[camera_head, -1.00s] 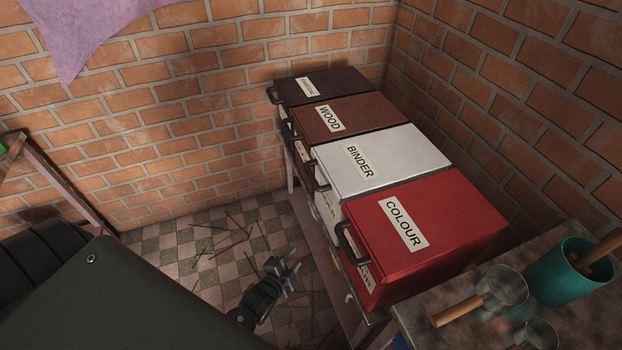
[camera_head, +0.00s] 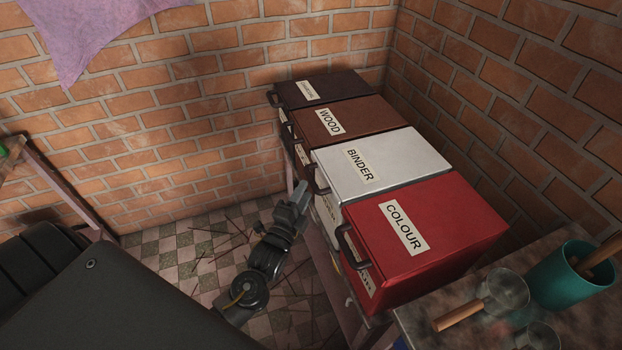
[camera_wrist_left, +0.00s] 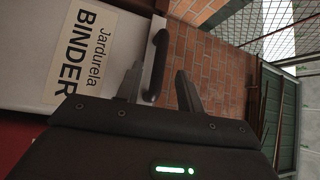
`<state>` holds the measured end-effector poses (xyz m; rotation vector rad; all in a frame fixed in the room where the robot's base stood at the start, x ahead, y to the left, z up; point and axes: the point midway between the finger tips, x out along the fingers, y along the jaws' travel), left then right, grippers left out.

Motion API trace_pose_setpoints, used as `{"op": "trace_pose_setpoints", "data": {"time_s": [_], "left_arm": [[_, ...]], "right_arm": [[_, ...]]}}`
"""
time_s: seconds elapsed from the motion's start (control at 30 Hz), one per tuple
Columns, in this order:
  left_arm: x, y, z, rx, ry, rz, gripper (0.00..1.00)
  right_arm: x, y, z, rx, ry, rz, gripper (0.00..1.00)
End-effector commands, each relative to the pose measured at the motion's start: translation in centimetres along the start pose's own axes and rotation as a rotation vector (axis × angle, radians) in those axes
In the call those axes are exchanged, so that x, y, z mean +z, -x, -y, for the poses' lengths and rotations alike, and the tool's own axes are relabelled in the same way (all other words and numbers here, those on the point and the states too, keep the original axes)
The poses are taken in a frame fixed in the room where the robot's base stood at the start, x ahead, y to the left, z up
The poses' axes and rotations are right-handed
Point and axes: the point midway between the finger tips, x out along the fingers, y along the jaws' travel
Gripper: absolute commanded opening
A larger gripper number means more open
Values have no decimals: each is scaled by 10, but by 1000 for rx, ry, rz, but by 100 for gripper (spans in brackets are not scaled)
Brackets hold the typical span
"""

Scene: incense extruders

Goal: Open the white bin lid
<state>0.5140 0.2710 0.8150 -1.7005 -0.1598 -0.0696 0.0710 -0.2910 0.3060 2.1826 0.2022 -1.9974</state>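The white bin lid (camera_head: 405,158), labelled BINDER, is shut, third from the back in a row of bins. Its dark handle (camera_head: 320,179) sticks out at its left front edge. My left gripper (camera_head: 299,192) is just left of this handle. In the left wrist view, the fingers of the left gripper (camera_wrist_left: 159,90) are apart, and the handle (camera_wrist_left: 156,66) shows between and just beyond their tips. I cannot tell whether either finger touches it. The white lid (camera_wrist_left: 80,45) with its label fills the left of that view. My right gripper is not in view.
The red COLOUR bin (camera_head: 440,225) stands nearer and the brown WOOD bin (camera_head: 365,115) farther, both shut and close beside the white one. A table at the lower right bears a teal pot (camera_head: 565,280) and a strainer (camera_head: 505,290). Brick walls stand behind and right.

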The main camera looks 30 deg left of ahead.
Motion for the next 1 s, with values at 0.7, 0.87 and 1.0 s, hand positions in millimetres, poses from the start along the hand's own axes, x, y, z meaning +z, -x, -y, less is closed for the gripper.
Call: {"op": "trace_pose_setpoints", "data": {"time_s": [0.7,0.87,1.0], "left_arm": [[0,-54,0,1,1,1,38],[0,-54,0,1,1,1,18],[0,-54,0,1,1,1,0]], "right_arm": [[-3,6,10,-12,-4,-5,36],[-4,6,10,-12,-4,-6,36],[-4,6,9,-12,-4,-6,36]]}}
